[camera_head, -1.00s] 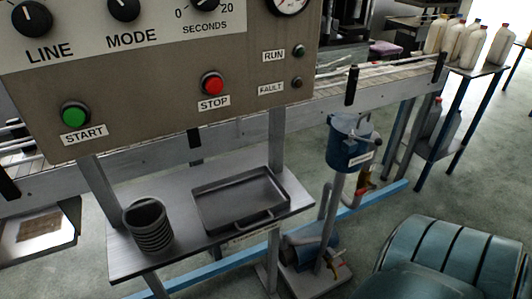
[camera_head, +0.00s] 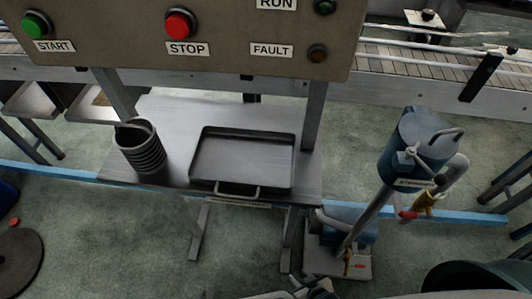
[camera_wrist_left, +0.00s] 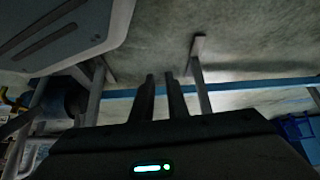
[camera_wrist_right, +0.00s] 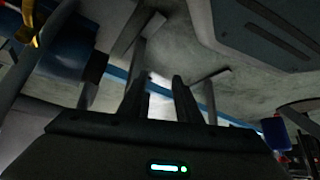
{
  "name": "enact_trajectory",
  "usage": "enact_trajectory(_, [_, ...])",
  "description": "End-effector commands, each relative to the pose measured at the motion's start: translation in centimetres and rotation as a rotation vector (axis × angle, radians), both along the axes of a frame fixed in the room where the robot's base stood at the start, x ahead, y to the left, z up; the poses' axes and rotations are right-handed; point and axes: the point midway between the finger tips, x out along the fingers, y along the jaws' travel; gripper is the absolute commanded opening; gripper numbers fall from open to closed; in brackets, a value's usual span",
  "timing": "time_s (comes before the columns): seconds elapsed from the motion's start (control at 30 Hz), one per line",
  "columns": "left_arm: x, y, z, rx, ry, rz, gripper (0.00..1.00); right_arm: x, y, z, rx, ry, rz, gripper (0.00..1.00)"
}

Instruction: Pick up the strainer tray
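The strainer tray (camera_head: 245,158), a dark shallow rectangular metal tray with a wire handle at its front, lies flat on the steel shelf (camera_head: 185,118) under the control panel. Its inside looks empty. My left gripper (camera_wrist_left: 160,78) shows in the left wrist view with its two dark fingers a narrow gap apart and nothing between them. My right gripper (camera_wrist_right: 160,82) shows in the right wrist view with its fingers apart and empty. Neither gripper touches the tray. Dark parts at the bottom edge of the head view are too cut off to identify.
A stack of dark ribbed cups (camera_head: 141,150) stands left of the tray. The control panel (camera_head: 215,50) overhangs the shelf's back. A blue pump unit (camera_head: 415,145) on a post stands to the right. Floor in front of the shelf is clear around its legs.

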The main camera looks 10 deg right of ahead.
Motion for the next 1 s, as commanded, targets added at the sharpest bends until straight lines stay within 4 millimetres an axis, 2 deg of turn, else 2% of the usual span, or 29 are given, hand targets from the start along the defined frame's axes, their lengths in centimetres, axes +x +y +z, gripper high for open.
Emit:
enact_trajectory(0.17, [0.0,0.6,0.0,0.007,-0.001,-0.001,0.14,0.0,0.1,0.0,0.001,0.000,0.001,0.31])
enact_trajectory(0.47, [0.2,0.1,0.1,0.001,-0.003,0.000,0.14,-0.1,0.6,0.1,0.008,0.001,-0.001,0.31])
enact_trajectory(0.63, [1.0,-0.2,1.5,-0.002,-0.003,-0.002,0.14,0.1,0.4,1.2,0.003,0.007,-0.001,0.31])
enact_trajectory(0.77, [2.9,-0.5,4.7,-0.002,-0.001,-0.006,0.14,0.6,0.1,3.6,-0.004,0.023,-0.005,0.31])
enact_trajectory(0.87, [5.0,-0.9,8.7,-0.004,0.005,-0.015,0.14,1.1,-0.2,6.5,-0.014,0.046,-0.008,0.31])
enact_trajectory(0.97, [7.2,-1.4,14.1,-0.007,0.012,-0.028,0.14,1.6,-0.7,10.4,-0.024,0.077,-0.014,0.31])
enact_trajectory(1.0, [8.1,-1.7,16.5,-0.009,0.017,-0.035,0.14,1.8,-0.9,12.1,-0.030,0.091,-0.017,0.31])
